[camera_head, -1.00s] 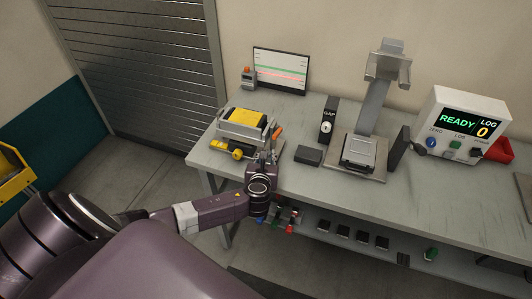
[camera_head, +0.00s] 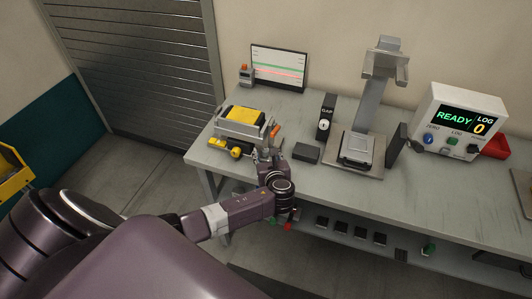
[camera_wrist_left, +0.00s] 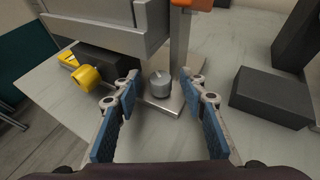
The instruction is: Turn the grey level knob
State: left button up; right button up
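The grey level knob (camera_wrist_left: 160,84) is a small round knob with a light mark on top. It stands on the base plate of the clamp fixture (camera_wrist_left: 170,101), beside an upright post. My left gripper (camera_wrist_left: 159,79) is open, with its blue-padded fingers on either side of the knob. A gap shows between the knob and each finger; I cannot tell how far the tips reach down. In the head view my left gripper (camera_head: 268,156) is at the right front of the fixture with the yellow top (camera_head: 243,115), and it hides the knob. My right gripper is not in view.
A yellow knob (camera_wrist_left: 87,77) is left of the fingers. A dark block (camera_wrist_left: 270,98) lies to the right. An orange-tipped lever (camera_head: 275,132) rises close behind the gripper. The grey bench (camera_head: 285,174) is bare in front of the dark block.

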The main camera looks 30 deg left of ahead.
pick_arm(q)
jog(key=shift+d, duration=0.1)
jog(key=v, duration=1.2)
jog(key=shift+o, duration=0.2)
jog(key=a+m+h+b, duration=0.1)
jog(key=a+f+m+t+b, duration=0.1)
jog(key=a+b, duration=0.1)
jog(key=a+f+h+b, duration=0.1)
jog(key=a, duration=0.1)
jog(key=shift+w+a+f+m+t+h, duration=0.1)
jog(key=shift+w+m+t+h, duration=0.2)
jog(key=shift+w+m+t, duration=0.1)
jog(key=shift+a+m+t+h+b, duration=0.3)
jog(key=shift+m+h+b, duration=0.1)
jog(key=shift+b, duration=0.1)
jog(key=shift+s+d+m+h+b, duration=0.1)
jog(key=shift+m+h+b, duration=0.2)
jog(key=shift+m+h, duration=0.15)
jog(key=shift+w, duration=0.4)
jog(key=shift+p+x, duration=0.5)
jog(key=shift+x, duration=3)
jog(key=shift+c, duration=0.7)
